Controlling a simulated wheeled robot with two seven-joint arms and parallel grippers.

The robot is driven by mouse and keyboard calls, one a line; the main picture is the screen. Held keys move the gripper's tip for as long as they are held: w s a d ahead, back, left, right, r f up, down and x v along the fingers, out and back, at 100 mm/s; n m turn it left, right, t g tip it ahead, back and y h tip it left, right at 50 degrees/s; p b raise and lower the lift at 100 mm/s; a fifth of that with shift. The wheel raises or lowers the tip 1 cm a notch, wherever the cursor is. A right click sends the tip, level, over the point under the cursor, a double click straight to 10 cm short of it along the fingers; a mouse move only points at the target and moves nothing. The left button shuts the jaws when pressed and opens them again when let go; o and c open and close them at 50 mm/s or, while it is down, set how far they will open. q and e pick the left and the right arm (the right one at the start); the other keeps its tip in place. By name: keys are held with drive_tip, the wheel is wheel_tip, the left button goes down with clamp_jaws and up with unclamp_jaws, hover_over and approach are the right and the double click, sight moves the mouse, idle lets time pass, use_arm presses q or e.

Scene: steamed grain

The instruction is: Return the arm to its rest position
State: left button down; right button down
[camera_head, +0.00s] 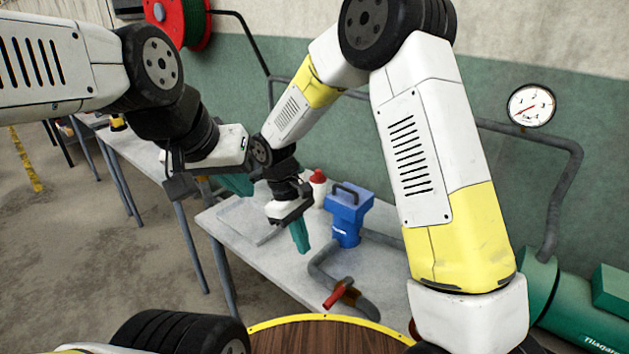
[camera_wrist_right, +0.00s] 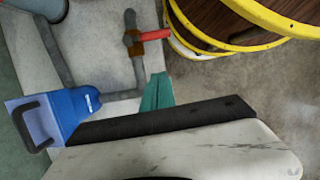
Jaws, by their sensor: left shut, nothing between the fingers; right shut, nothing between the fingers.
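My right arm arches across the head view, and its gripper (camera_head: 299,236) points down above the grey table. Its teal fingers are together with nothing between them. In the right wrist view the teal fingertips (camera_wrist_right: 157,92) show beyond the dark gripper edge, over the table. My left arm comes in from the upper left. Its gripper (camera_head: 236,184) has teal fingers, partly hidden behind its white housing and close to my right forearm; they are together and empty.
A grey table (camera_head: 255,258) carries a blue box with a handle (camera_head: 348,212), a red-and-white bottle (camera_head: 318,186) and a pipe with a red valve lever (camera_head: 335,296). A round wooden top with a yellow rim (camera_head: 300,338) is nearest. A gauge (camera_head: 531,106) and green machine (camera_head: 575,305) stand right.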

drive_tip(key=s+d+r+m+t+y, duration=0.1)
drive_tip(key=d+r+m+t+y, duration=0.15)
drive_tip(key=d+r, duration=0.45)
drive_tip(key=s+d+r+m+t+y, duration=0.1)
drive_tip(key=s+d+r+m, duration=0.3)
drive_tip(key=r, duration=0.6)
drive_tip(key=s+d+r+m+t+y, duration=0.1)
drive_tip(key=s+d+r+m+t, duration=0.3)
drive_tip(key=d, duration=0.5)
drive_tip(key=shift+s+r, duration=1.4)
drive_tip(key=shift+s, duration=0.15)
drive_tip(key=shift+d+t+y, duration=0.1)
drive_tip(key=shift+t+y, duration=0.15)
